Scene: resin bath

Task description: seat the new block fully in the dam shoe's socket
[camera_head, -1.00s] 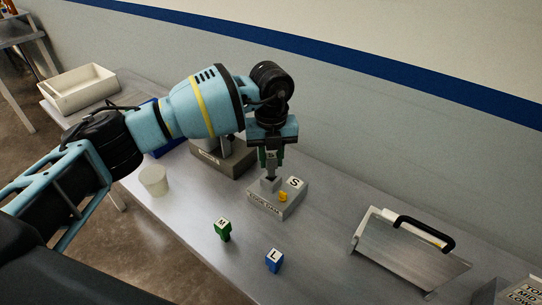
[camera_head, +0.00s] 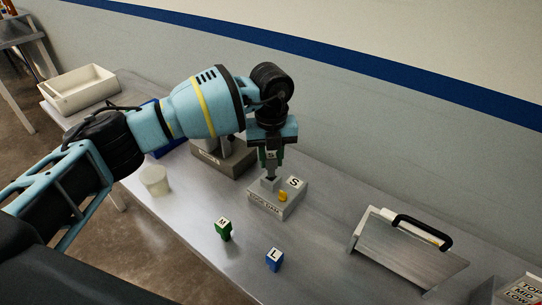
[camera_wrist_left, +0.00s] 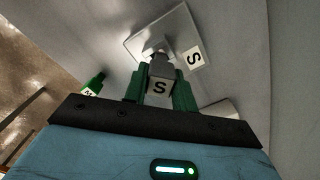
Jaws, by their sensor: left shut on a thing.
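My left gripper (camera_head: 271,158) is shut on a grey block (camera_wrist_left: 159,80) marked S, with a green finger on each side of it in the left wrist view. The dam shoe (camera_head: 290,208) is a grey base with a front label, an S tag and a yellow button. The gripper is directly above the shoe's raised grey socket part (camera_head: 270,184), and the block points down at it. The block's lower end is at or just over the socket; its depth there cannot be told. The shoe also shows in the left wrist view (camera_wrist_left: 176,24).
A green M block (camera_head: 223,230) and a blue L block (camera_head: 274,260) stand on the metal table in front. A plate with a black handle (camera_head: 410,250) is at right. A whitish cup (camera_head: 154,180), a grey-brown box (camera_head: 236,160) and a white tray (camera_head: 78,92) are at left.

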